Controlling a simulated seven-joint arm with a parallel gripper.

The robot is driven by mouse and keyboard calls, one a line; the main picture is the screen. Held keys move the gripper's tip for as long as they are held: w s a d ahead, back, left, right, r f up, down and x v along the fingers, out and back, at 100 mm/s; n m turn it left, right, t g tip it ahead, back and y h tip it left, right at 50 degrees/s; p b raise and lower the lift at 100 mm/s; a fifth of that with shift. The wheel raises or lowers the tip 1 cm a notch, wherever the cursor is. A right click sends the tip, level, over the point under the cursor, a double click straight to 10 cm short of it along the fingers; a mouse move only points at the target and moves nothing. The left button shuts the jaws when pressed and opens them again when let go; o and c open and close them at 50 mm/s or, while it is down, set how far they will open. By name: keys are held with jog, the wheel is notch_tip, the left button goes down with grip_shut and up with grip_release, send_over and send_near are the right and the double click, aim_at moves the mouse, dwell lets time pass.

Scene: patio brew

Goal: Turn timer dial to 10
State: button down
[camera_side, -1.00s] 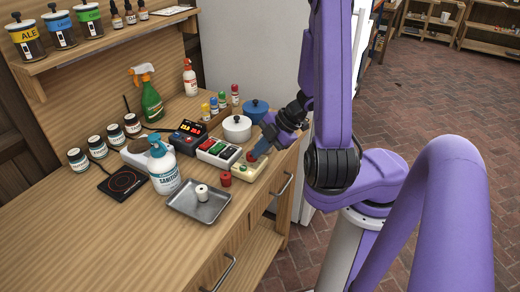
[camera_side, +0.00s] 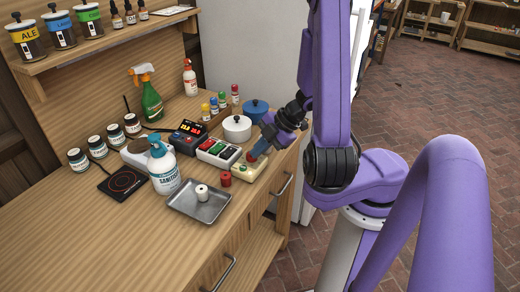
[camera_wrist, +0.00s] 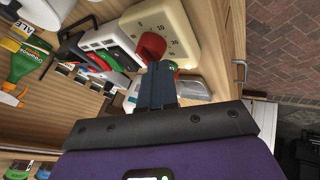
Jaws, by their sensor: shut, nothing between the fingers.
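The timer is a cream box (camera_wrist: 176,22) with printed numbers around a red dial (camera_wrist: 151,46) in the wrist view. In the side view the cream timer (camera_side: 240,175) sits near the front edge of the bench, partly behind my gripper. My gripper (camera_wrist: 157,72) is shut and empty, with its fingertips at the lower side of the red dial in the wrist view. I cannot tell whether they touch it. In the side view my gripper (camera_side: 258,150) is low over the timer. The dial's exact setting is not readable.
A block with red and green buttons (camera_side: 218,152) and a dark box with a lit display (camera_side: 187,137) stand left of the timer. A metal tray (camera_side: 182,205) with a white piece is in front. White (camera_side: 237,128) and blue (camera_side: 256,110) pots stand behind. The front-left bench is clear.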

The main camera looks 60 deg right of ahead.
jog(key=shift+w+a, duration=0.1)
jog(key=shift+w, duration=0.3)
jog(key=shift+w+a+m+t+h, duration=0.1)
jog(key=shift+a+m+t+h, duration=0.1)
jog(key=shift+m+h, duration=0.35)
jog(key=shift+w+a+m+t+h, duration=0.1)
jog(key=shift+m+t+h, duration=0.15)
jog(key=shift+m, duration=0.6)
jog(key=shift+w+a, duration=0.1)
jog(key=shift+a, duration=0.1)
